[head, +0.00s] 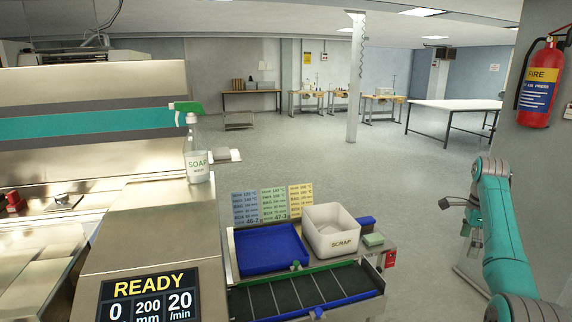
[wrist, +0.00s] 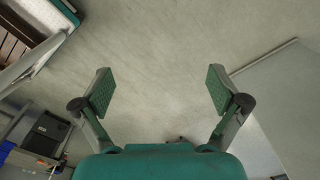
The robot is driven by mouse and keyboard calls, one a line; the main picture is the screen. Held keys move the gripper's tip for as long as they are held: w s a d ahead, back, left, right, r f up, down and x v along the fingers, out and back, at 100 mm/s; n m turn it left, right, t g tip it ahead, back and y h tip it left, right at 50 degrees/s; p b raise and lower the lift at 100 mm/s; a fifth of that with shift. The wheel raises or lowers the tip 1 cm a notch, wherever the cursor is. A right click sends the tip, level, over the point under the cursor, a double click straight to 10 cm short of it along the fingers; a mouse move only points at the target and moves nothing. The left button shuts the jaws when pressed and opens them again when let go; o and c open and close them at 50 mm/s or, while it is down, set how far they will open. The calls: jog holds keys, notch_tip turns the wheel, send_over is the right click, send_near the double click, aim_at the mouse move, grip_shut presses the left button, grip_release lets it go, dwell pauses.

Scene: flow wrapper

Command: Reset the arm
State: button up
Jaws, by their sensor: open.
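My teal arm (head: 497,225) stands bent at the right side of the head view, to the right of the machine and clear of it. My gripper (wrist: 160,90) shows in the wrist view with its two green-padded fingers wide apart. Nothing is between the fingers; grey floor lies below them. In the head view the gripper's fingers cannot be made out clearly.
The flow wrapper's display (head: 150,299) reads READY. A soap spray bottle (head: 197,150) stands on the machine. A blue tray (head: 270,250), a white scrap bin (head: 331,231) and a green block (head: 373,240) sit beside the conveyor (head: 300,292). A fire extinguisher (head: 541,85) hangs at right.

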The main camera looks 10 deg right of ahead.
jog(key=a+f+n+t, duration=0.15)
jog(key=a+f, duration=0.25)
jog(key=f, duration=0.6)
jog(key=a+f+n+t+h, duration=0.15)
jog(key=a+f, duration=0.25)
jog(key=f, duration=0.5)
jog(key=a+f+n, duration=0.3)
jog(key=a+f, duration=0.1)
jog(key=f, duration=0.6)
jog(key=s+a+f+n+t, duration=0.3)
jog(key=s+a+f+n, duration=0.2)
jog(key=s+a+f, duration=1)
jog(key=s+a+r+n+t, duration=0.25)
jog(key=s+a, duration=0.35)
jog(key=s, duration=0.5)
jog(key=s+a+r+n+t, duration=0.2)
jog(key=s+a+n, duration=0.2)
jog(key=s+a, duration=0.45)
jog(key=s+a+r+n+t, duration=0.1)
jog(key=s+r+n+t, duration=0.1)
jog(key=s+r, duration=0.7)
jog(key=s+a+r+n+t+y, duration=0.1)
jog(key=s+r+n, duration=0.4)
jog(key=s+r, duration=0.5)
notch_tip(320, 180, up, 5)
jog(key=shift+s+a+r+t, duration=0.1)
jog(key=shift+s+a+t, duration=0.05)
jog(key=shift+a+t, duration=0.5)
jog(key=shift+y, duration=0.25)
jog(key=shift+c, duration=0.2)
